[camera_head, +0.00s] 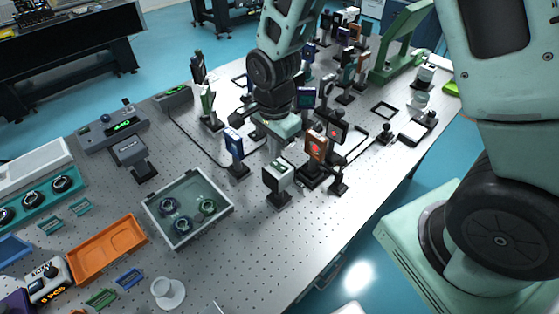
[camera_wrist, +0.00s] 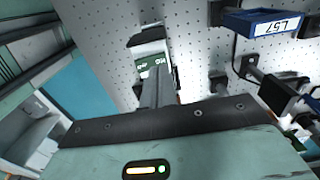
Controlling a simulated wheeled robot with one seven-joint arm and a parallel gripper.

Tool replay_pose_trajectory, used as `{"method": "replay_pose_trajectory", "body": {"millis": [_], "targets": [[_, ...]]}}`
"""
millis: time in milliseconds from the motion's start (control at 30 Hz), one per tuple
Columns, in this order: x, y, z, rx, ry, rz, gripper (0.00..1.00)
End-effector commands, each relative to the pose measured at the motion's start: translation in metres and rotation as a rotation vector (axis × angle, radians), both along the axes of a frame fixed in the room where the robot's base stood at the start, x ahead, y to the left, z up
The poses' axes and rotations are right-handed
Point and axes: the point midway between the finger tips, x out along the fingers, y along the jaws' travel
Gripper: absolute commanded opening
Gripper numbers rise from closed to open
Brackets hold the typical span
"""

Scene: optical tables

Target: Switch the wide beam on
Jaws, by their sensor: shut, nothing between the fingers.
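My gripper (camera_head: 275,148) points down over the middle of the optical table, its fingers together with nothing between them. In the wrist view the shut fingers (camera_wrist: 157,72) reach toward a white and black box with a green label (camera_wrist: 150,52). The same box (camera_head: 278,178) stands on a post just in front of my gripper in the head view. I cannot tell whether the fingers touch it. Two grey control units, one with a green display (camera_head: 122,124) and one behind it (camera_head: 174,95), stand at the table's left. No readable label names the wide beam.
A blue-framed mount (camera_head: 234,143) stands left of my gripper, and shows labelled L57 in the wrist view (camera_wrist: 262,22). An orange-brown mount with a red spot (camera_head: 317,145) stands right. A grey tray (camera_head: 155,207) and orange tray (camera_head: 103,250) lie front left. Posts crowd the back.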

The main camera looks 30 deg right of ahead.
Motion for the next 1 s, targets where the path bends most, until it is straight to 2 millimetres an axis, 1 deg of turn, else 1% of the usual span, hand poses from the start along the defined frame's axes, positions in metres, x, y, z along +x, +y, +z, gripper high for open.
{"method": "replay_pose_trajectory", "body": {"millis": [33,533,633,1000], "targets": [[0.000,0.000,0.007,0.000,0.000,0.000,0.00],[0.000,0.001,0.045,0.000,-0.001,0.001,0.00],[0.000,0.000,0.048,0.000,-0.001,0.000,0.00],[0.000,0.000,0.047,0.000,0.000,0.000,0.00]]}}
